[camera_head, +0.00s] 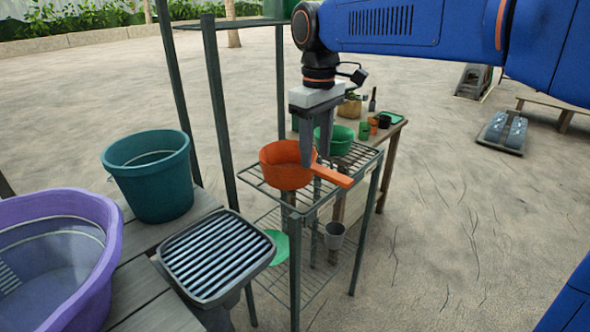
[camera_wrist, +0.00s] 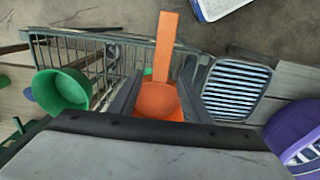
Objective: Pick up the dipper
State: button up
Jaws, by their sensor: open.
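The dipper (camera_head: 284,166) is an orange round pot with a straight handle that points right and toward the camera in the head view. It rests on the top of a grey wire rack (camera_head: 262,186). My gripper (camera_head: 318,158) is above the rack at the dipper, with its fingers pointing down near where the bowl meets the handle. In the wrist view the dipper (camera_wrist: 158,98) shows between the two open fingers (camera_wrist: 160,98), its handle pointing up the picture. The lower part of its bowl is hidden there by the gripper body. I cannot tell whether the fingers touch it.
A green bowl (camera_head: 335,141) sits on the rack close behind the dipper. A teal bucket (camera_head: 150,180), a purple tub (camera_head: 88,268) and a slatted grey tray (camera_head: 215,258) stand at the left. A table (camera_head: 392,131) with small pots is behind. Open sandy ground lies right.

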aim_at(317, 166)
jog(key=shift+s+d+f, duration=0.1)
jog(key=shift+f, duration=1.35)
jog(key=shift+s+d+f, duration=0.1)
jog(key=shift+f, duration=1.3)
grip_shut()
